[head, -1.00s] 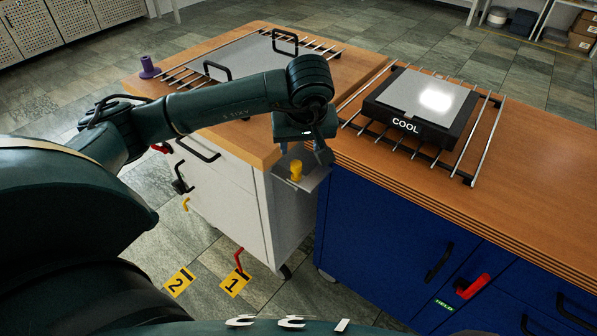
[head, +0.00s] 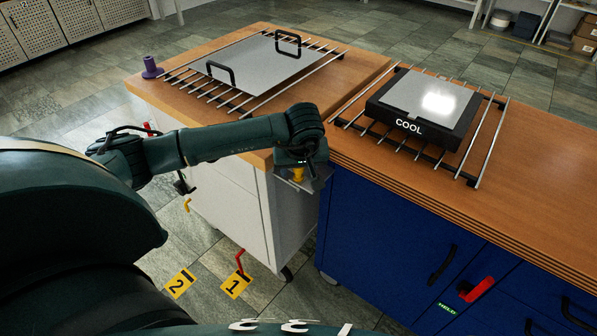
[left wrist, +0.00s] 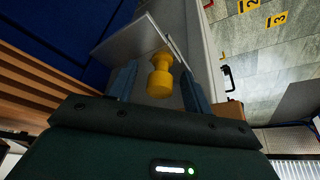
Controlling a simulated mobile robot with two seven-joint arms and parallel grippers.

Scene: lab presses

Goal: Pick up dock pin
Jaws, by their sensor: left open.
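The dock pin (head: 298,174) is a yellow knobbed pin on a small grey bracket (head: 312,184) at the corner of the white cart, in the gap beside the blue cabinet. In the left wrist view the yellow pin (left wrist: 160,78) stands between the two blue-grey fingers. My left gripper (head: 299,176) is open, with its fingers around the pin; the wrist view also shows the left gripper (left wrist: 160,88) with a gap on each side of the pin. In the head view the gripper partly hides the pin. My right gripper is not in view.
The white cart (head: 225,190) has a wooden top with a handled plate (head: 265,70) on rails and a purple knob (head: 150,66). The blue cabinet (head: 385,225) stands close on the right, carrying a block marked COOL (head: 425,108). Floor tags lie below.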

